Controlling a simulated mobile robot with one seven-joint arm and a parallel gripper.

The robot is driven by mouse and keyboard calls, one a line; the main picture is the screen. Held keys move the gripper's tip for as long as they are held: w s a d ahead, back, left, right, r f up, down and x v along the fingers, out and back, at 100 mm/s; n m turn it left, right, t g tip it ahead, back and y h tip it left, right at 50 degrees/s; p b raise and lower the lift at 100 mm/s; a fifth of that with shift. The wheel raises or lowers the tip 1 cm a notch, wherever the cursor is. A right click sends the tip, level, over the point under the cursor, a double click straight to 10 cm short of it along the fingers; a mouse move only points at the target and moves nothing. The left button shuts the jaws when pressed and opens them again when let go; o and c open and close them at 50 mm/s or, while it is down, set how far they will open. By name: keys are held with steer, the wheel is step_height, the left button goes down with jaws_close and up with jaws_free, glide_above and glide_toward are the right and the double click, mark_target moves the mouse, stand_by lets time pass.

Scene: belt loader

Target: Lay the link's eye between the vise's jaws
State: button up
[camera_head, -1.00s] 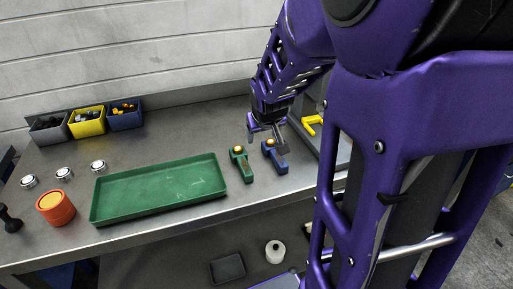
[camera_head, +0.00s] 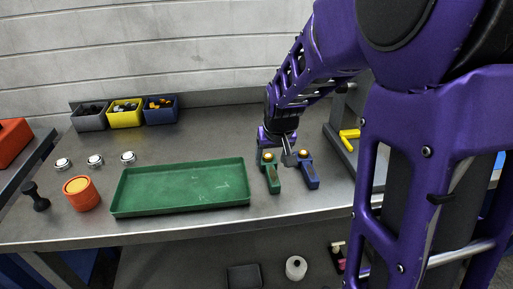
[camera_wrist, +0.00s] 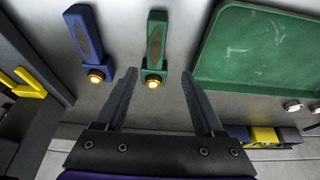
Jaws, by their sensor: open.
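My gripper (camera_head: 277,152) is open and empty over the bench; it also shows in the wrist view (camera_wrist: 159,80). Its fingers straddle, in the picture, the amber round top of a green block-like piece (camera_wrist: 156,42); I cannot tell the height between them. That green piece also shows in the head view (camera_head: 272,178). A similar blue piece (camera_head: 308,171) lies just right of it, outside the fingers. I cannot make out which thing is the link or the vise. A dark frame with a yellow handle (camera_head: 349,134) stands right, partly behind my arm.
A green tray (camera_head: 180,210) lies left of the two pieces. Small grey, yellow and blue bins (camera_head: 161,116) stand at the back. Several silver round buttons (camera_head: 95,160), an orange round container (camera_head: 82,203) and a black knob-like thing (camera_head: 36,203) are at the left.

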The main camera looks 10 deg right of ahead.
mark_target(271, 168)
steer(key=b+x, duration=0.1)
steer(key=x, duration=0.1)
steer(key=b+x, duration=0.1)
steer(key=x, duration=0.2)
steer(key=b+x, duration=0.1)
steer(key=x, duration=0.2)
steer(key=shift+w+d+r+b, duration=0.15)
steer(key=shift+w+d+b, duration=0.15)
steer(key=shift+d, duration=0.1)
steer(key=shift+r, duration=0.1)
jaws_close()
stand_by(0.9)
